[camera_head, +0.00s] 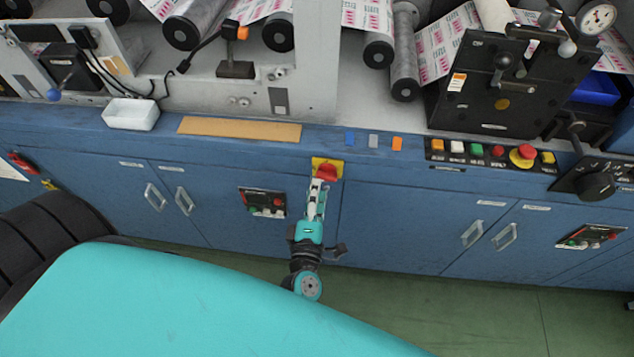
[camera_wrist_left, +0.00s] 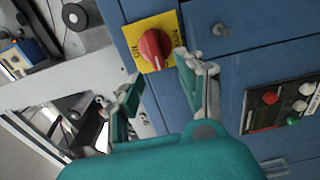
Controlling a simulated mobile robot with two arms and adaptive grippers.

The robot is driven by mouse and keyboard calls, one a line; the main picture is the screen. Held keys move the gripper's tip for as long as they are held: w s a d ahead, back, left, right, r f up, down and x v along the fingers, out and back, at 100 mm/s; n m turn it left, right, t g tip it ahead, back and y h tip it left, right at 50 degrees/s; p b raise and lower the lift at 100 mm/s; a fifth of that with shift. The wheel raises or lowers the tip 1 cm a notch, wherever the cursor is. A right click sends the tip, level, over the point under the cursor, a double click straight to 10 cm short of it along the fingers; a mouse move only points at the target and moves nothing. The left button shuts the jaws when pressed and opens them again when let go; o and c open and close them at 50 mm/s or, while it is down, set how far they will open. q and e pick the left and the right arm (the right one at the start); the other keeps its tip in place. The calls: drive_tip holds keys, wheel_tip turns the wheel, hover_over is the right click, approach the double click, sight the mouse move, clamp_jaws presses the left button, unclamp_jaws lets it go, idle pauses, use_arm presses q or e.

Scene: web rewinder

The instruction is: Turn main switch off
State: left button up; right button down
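The main switch (camera_head: 326,172) is a red rotary knob on a yellow plate, at the top edge of the blue cabinet front. In the left wrist view the red knob (camera_wrist_left: 155,48) shows whole, with dark lettering on its plate. My left gripper (camera_head: 315,198) is just below the switch in the head view, pointing up at it. In the left wrist view its two fingers (camera_wrist_left: 159,67) are spread apart, with nothing between them and the knob just beyond their tips. I cannot tell whether a fingertip touches the plate. My right gripper is not in view.
A small panel (camera_head: 265,203) with buttons is left of my arm on the blue cabinet (camera_head: 400,225). A button row (camera_head: 490,152) with a red mushroom button is at the right. A white tray (camera_head: 131,114) and a tan board (camera_head: 240,129) lie on the ledge.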

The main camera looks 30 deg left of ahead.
use_arm(q)
drive_tip(key=v, duration=0.9)
drive_tip(key=shift+w, duration=0.1)
drive_tip(key=s+d+f+m+g+h, duration=0.25)
drive_tip(key=f+m, duration=0.25)
drive_tip(key=f, duration=0.3)
drive_tip(key=s+d+f+m+g+h, duration=0.1)
drive_tip(key=f+m+h, duration=0.2)
drive_tip(key=f+m, duration=0.35)
drive_tip(key=s+d+f+m+g+h, duration=0.2)
drive_tip(key=f+m+h, duration=0.1)
drive_tip(key=f, duration=0.7)
drive_tip(key=s+a+f+m+g+y, duration=0.1)
drive_tip(key=s+a+f+m+g, duration=0.4)
drive_tip(key=s+f, duration=0.3)
drive_tip(key=s+a+f+m+g+y, duration=0.1)
drive_tip(key=s+a+f+m+g, duration=0.4)
drive_tip(key=s, duration=0.8)
wheel_tip(320, 180, down, 4)
drive_tip(key=shift+s+a+f, duration=0.15)
drive_tip(key=shift+a, duration=0.9)
drive_tip(key=shift+s+g, duration=0.1)
drive_tip(key=shift+g, duration=0.15)
